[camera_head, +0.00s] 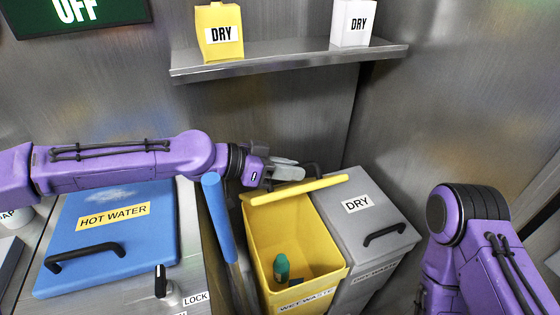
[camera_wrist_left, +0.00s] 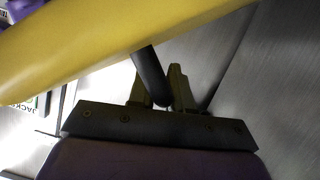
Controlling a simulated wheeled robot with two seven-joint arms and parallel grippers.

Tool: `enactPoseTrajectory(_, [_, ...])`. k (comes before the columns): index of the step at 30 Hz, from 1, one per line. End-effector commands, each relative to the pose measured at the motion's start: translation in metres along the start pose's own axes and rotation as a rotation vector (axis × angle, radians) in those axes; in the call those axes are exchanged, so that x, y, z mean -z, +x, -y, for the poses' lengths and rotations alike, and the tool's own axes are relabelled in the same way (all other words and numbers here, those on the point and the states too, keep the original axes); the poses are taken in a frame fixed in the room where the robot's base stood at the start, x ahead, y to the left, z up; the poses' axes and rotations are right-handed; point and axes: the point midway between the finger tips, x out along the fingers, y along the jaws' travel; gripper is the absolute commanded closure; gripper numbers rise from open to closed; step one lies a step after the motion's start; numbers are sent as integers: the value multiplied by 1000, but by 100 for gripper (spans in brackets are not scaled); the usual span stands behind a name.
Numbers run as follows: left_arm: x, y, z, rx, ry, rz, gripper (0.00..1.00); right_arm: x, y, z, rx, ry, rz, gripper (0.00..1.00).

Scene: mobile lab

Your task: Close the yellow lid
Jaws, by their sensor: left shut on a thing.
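The yellow lid (camera_head: 298,190) is open and raised at the back of the yellow wet waste bin (camera_head: 325,243). It shows nearly edge-on. In the left wrist view the lid (camera_wrist_left: 110,42) crosses the top of the picture. Its black handle (camera_wrist_left: 149,72) runs down between the fingers of my left gripper (camera_wrist_left: 165,88). In the head view my left gripper (camera_head: 287,172) is behind the lid's upper edge, shut on that handle. My right arm shows at the right, but its gripper is out of view.
A green-capped bottle (camera_head: 281,268) stands inside the yellow bin. The grey dry waste bin (camera_head: 365,207) beside it has its lid down. A blue lid (camera_head: 120,240) and a blue upright bar (camera_head: 220,215) are at the left. A shelf (camera_head: 290,63) hangs above.

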Motion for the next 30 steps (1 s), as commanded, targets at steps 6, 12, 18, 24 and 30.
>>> enactPoseTrajectory(6, [-4,1,-5,11,23,-1,100,-1,4,0,0,0,0,57])
enactPoseTrajectory(12, [-3,1,-5,10,22,-1,75,-1,3,0,0,0,0,57])
enactPoseTrajectory(18, [-3,2,-5,9,22,-1,75,-1,3,0,0,0,0,57])
enactPoseTrajectory(24, [-2,-13,-4,12,24,-3,75,-2,4,0,0,1,0,57])
enactPoseTrajectory(30, [-2,-62,-5,14,23,-6,75,-2,5,0,0,0,0,57])
